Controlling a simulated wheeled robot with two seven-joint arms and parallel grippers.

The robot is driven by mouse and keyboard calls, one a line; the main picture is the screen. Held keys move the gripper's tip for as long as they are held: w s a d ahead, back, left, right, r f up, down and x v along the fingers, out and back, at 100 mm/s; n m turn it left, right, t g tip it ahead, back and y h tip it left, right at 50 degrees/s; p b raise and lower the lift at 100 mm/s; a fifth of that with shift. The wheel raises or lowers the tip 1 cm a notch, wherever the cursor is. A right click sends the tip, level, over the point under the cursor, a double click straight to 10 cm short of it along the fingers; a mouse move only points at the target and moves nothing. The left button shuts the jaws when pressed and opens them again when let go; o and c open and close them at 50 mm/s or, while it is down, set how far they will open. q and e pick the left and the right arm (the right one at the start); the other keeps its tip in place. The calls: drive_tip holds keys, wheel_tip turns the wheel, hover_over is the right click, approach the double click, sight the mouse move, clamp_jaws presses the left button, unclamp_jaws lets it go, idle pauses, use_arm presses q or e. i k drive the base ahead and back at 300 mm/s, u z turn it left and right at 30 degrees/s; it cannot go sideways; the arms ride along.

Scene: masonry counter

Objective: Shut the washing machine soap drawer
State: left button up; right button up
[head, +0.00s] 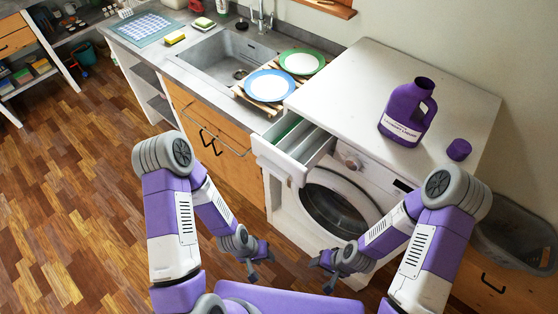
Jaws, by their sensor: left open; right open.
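The white washing machine (397,170) stands on the right, with its round door on the front. Its soap drawer (290,150) is pulled out at the upper left of the front, and its open inside shows from above. My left gripper (262,262) is open and empty, low in front of the machine and below the drawer. My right gripper (322,272) is open and empty, low in front of the round door. Both grippers are apart from the drawer.
A purple detergent bottle (407,112) and its purple cap (459,150) stand on the machine top. A blue-rimmed plate (270,86) and a green-rimmed plate (301,62) rest on a wooden rack by the sink (222,58). A grey basket (515,235) is at the right. The wooden floor at left is clear.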

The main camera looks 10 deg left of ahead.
sight(289, 149)
drive_tip(key=u, duration=0.9)
drive_tip(key=k, duration=0.65)
drive_tip(key=z, duration=1.05)
drive_tip(key=i, duration=0.3)
drive_tip(key=u, duration=0.35)
